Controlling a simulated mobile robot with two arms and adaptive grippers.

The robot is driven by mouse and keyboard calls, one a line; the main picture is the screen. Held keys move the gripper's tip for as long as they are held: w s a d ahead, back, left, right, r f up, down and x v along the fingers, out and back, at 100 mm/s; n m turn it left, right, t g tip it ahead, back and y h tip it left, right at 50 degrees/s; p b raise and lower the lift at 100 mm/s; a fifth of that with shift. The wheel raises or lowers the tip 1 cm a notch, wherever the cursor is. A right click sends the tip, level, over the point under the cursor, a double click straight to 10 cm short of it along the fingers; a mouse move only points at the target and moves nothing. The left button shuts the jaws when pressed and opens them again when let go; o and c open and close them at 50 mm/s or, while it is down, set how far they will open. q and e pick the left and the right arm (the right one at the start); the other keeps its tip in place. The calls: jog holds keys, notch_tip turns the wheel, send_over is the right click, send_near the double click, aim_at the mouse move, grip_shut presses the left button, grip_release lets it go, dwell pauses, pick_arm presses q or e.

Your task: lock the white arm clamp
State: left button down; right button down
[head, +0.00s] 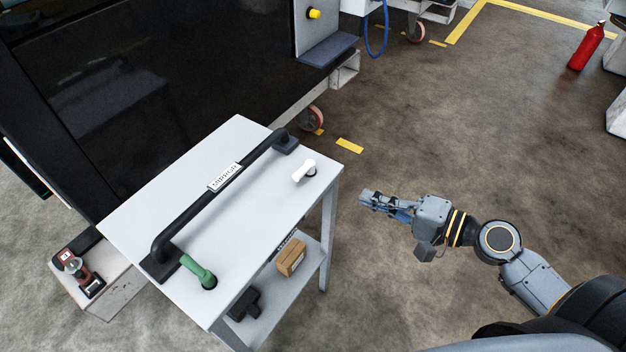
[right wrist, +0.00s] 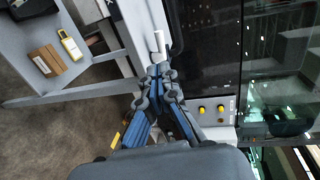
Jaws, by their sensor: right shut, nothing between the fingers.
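The white arm clamp (head: 304,170) stands on the right part of the trolley's grey top (head: 240,150). My right gripper (head: 364,198) is shut and empty, right of the trolley, with a visible gap to the clamp in the head view. It also shows in the right wrist view (right wrist: 158,70). My left gripper is not in view.
A black mirror bar (head: 205,208) lies along the top, with a green clamp (head: 198,270) near its front end. A brown box (head: 291,257) sits on the lower shelf. A dark cab panel (head: 150,70) stands behind.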

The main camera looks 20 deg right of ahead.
jog(key=shift+w, duration=0.1)
jog(key=p, duration=0.5)
send_near(302, 175)
jog(key=x, duration=0.6)
jog(key=shift+w, duration=0.15)
jog(key=shift+w+a+f, duration=0.2)
jog(key=shift+w+a, duration=0.05)
jog(key=shift+a, duration=0.05)
